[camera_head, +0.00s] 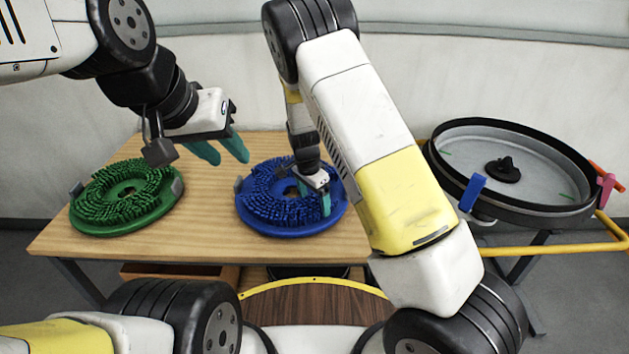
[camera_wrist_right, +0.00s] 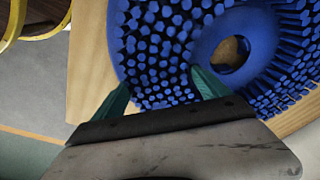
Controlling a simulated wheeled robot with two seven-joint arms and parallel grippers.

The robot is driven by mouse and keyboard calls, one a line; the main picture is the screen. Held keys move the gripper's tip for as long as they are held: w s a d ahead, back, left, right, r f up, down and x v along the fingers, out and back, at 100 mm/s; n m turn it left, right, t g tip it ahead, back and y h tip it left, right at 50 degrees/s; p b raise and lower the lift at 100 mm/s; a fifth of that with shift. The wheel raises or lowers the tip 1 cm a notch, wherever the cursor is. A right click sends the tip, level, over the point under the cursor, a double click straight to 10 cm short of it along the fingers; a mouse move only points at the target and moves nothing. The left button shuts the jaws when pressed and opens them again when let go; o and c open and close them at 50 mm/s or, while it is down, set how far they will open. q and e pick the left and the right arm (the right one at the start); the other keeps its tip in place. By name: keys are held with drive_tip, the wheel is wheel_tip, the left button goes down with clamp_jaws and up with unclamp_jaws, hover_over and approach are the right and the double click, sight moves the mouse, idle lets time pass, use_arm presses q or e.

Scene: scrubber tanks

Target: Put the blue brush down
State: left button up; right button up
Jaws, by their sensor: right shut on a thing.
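The blue brush (camera_head: 262,207), round with bristles facing up, is at the right part of the wooden table (camera_head: 205,235). It appears level and on or very close to the tabletop; I cannot tell a small gap. My right gripper (camera_head: 320,198) reaches down onto its right side and is shut on it. In the right wrist view the blue brush (camera_wrist_right: 150,45) fills the space between and beyond the teal fingers, with its centre hole to the right. My left gripper (camera_head: 222,152) is empty above the back of the table, its teal fingers apart.
A green brush (camera_head: 125,195) lies at the table's left end. Bare wood lies between the two brushes. At the right stands a round black-rimmed tank (camera_head: 500,170) with blue and pink clips, beside a yellow rail (camera_head: 545,249). A wall is behind.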

drive_tip(key=shift+w, duration=0.15)
drive_tip(key=o, duration=1.9)
wheel_tip(320, 180, up, 12)
drive_tip(key=s+a, duration=0.1)
drive_tip(key=s, duration=0.1)
drive_tip(key=s+d+r+n+t+y, duration=0.1)
drive_tip(key=s+d+r+n+y, duration=0.1)
drive_tip(key=s+d+r, duration=0.45)
drive_tip(key=s+d+r+n+y, duration=0.2)
drive_tip(key=s+r+n, duration=0.1)
drive_tip(key=r, duration=0.6)
drive_tip(key=s+d+r+n+t, duration=0.1)
drive_tip(key=s+d+r+n, duration=0.1)
drive_tip(key=s, duration=0.3)
drive_tip(key=s+d+r+n+t, duration=0.1)
drive_tip(key=s+d+r, duration=0.1)
drive_tip(key=s, duration=0.3)
drive_tip(key=s+d+r+n+t, duration=0.2)
drive_tip(key=s, duration=0.3)
drive_tip(key=shift+s+d+n, duration=0.2)
drive_tip(key=shift+d+n, duration=0.1)
drive_tip(key=shift+d, duration=0.05)
drive_tip(key=shift+r, duration=0.1)
